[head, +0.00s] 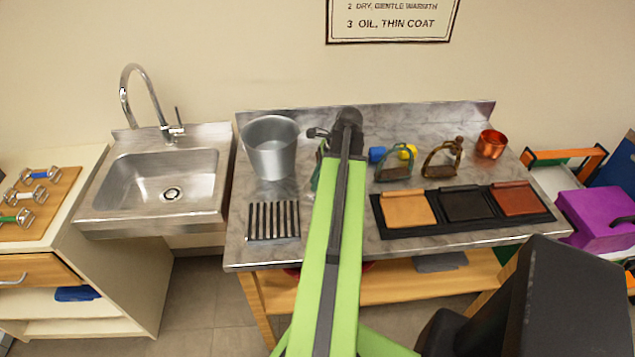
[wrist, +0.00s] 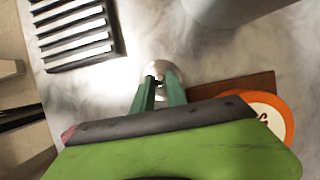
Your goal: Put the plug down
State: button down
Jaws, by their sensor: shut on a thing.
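In the wrist view my gripper (wrist: 160,86) has its two dark green fingers close together, shut on the plug (wrist: 161,69). The plug shows as a small, round, silvery metal piece at the fingertips, partly covered by them. It is over the grey marbled worktop (wrist: 135,45); I cannot tell whether it touches the top. In the head view my green arm hides the plug and the fingertips. The same worktop (head: 340,230) shows there on both sides of the arm.
A grey metal bucket (head: 270,150) and a slatted rack (head: 272,222) stand left of my arm. Stirrups (head: 441,160), a copper cup (head: 491,144) and a black tray (head: 393,233) with coloured pads are on the right. A sink (head: 160,180) is further left. An orange-rimmed tin (wrist: 284,112) lies near my gripper.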

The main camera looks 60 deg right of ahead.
jog(key=shift+f, duration=0.15)
jog(key=c, duration=1.3)
grip_release()
jog(key=shift+c, duration=0.2)
jog(key=p+v, duration=1.1)
jog(key=v, duration=0.1)
